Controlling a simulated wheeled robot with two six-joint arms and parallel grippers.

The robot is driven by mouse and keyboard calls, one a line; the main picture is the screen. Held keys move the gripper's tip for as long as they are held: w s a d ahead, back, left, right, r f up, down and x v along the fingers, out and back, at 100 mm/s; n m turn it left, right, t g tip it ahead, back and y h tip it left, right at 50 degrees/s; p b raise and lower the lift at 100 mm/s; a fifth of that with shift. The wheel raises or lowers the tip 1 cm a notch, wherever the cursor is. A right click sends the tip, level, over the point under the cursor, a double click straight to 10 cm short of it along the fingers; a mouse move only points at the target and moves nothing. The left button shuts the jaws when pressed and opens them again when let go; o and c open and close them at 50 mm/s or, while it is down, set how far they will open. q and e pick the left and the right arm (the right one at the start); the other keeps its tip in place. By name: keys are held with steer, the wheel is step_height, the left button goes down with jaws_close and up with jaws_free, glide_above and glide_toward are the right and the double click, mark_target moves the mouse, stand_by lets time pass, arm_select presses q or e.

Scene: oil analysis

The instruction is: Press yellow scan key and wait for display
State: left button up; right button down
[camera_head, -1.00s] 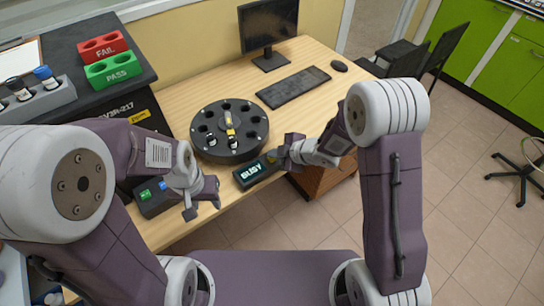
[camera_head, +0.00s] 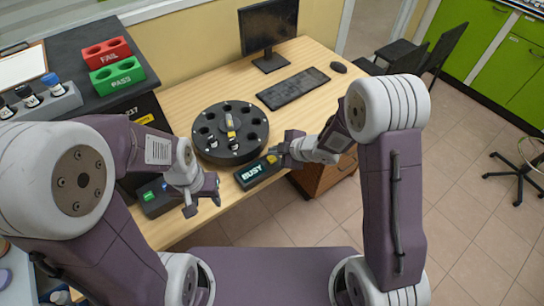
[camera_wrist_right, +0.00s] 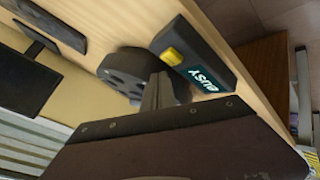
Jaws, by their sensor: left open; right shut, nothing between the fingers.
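The black scan unit (camera_head: 262,171) lies near the table's front edge, with a lit display (camera_head: 252,172) reading BUSY and a yellow key (camera_head: 272,158). In the right wrist view the yellow key (camera_wrist_right: 172,56) is uncovered, beside the BUSY display (camera_wrist_right: 208,79). My right gripper (camera_head: 280,151) is shut and empty close to the key end of the unit; its fingers (camera_wrist_right: 158,92) show apart from the key in the wrist view. My left gripper (camera_head: 203,198) is open and empty, left of the unit by the table's front edge.
A small box with green and blue buttons (camera_head: 157,197) sits beside my left gripper. A keyboard (camera_head: 293,88) and monitor (camera_head: 268,28) stand behind. Red FAIL (camera_head: 106,53) and green PASS (camera_head: 117,75) racks are at the left.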

mark_target(274, 160)
step_height(274, 160, up, 5)
steer(key=p, duration=0.3)
steer(key=shift+f+p, duration=0.2)
steer(key=shift+p, duration=0.2)
steer(key=shift+f, duration=0.1)
